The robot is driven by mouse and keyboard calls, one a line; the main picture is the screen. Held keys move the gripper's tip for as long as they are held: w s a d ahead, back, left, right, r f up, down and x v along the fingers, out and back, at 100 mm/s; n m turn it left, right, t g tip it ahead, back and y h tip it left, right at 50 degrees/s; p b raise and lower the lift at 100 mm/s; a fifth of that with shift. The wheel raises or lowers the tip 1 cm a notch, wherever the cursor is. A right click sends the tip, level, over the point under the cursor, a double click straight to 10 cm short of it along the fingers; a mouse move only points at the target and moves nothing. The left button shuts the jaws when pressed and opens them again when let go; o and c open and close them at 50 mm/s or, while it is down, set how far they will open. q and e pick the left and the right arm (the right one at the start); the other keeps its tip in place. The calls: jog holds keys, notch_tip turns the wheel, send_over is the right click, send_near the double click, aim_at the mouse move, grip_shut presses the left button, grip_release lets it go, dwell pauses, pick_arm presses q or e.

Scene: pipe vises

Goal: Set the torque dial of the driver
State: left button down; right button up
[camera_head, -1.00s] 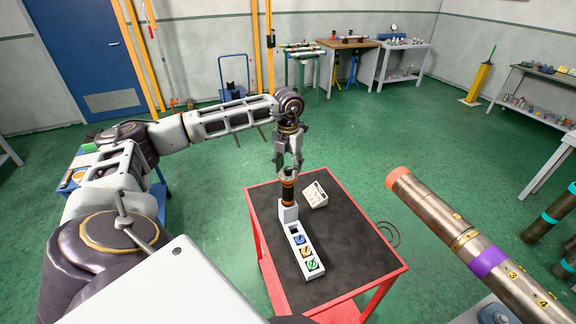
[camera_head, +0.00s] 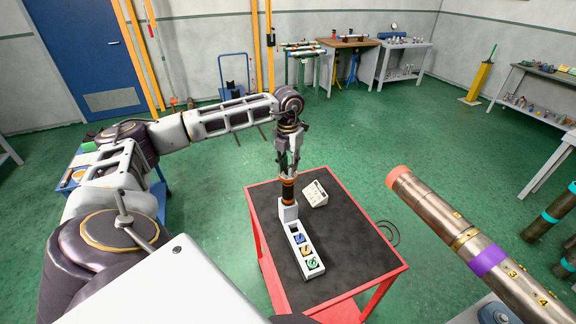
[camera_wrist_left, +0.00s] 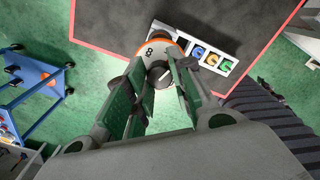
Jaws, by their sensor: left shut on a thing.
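The driver (camera_head: 288,191) stands upright at the far-left part of the black-topped red cart, in the end of a white holder (camera_head: 289,213). It has a dark body with orange bands. My left gripper (camera_head: 288,174) points down over its top, shut on the torque dial. In the left wrist view the dial (camera_wrist_left: 160,76) is a dark disc with a white pointer line, inside an orange and white ring (camera_wrist_left: 152,51) marked with an 8. My left gripper (camera_wrist_left: 161,84) has its fingers on either side of the dial, partly hiding the ring. My right gripper is not in view.
A large steel pipe (camera_head: 470,240) with an orange end slants at the right. The cart's right half is clear.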

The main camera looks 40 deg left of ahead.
pick_arm(q)
jog(key=shift+m, duration=0.3)
jog(key=shift+m+b, duration=0.3)
jog(key=m+b, duration=0.1)
jog(key=m, duration=0.2)
jog(key=shift+m+b, duration=0.9)
jog(key=shift+m, duration=1.4)
jog(key=c, duration=1.2)
grip_release()
jog(key=shift+r, duration=0.1)
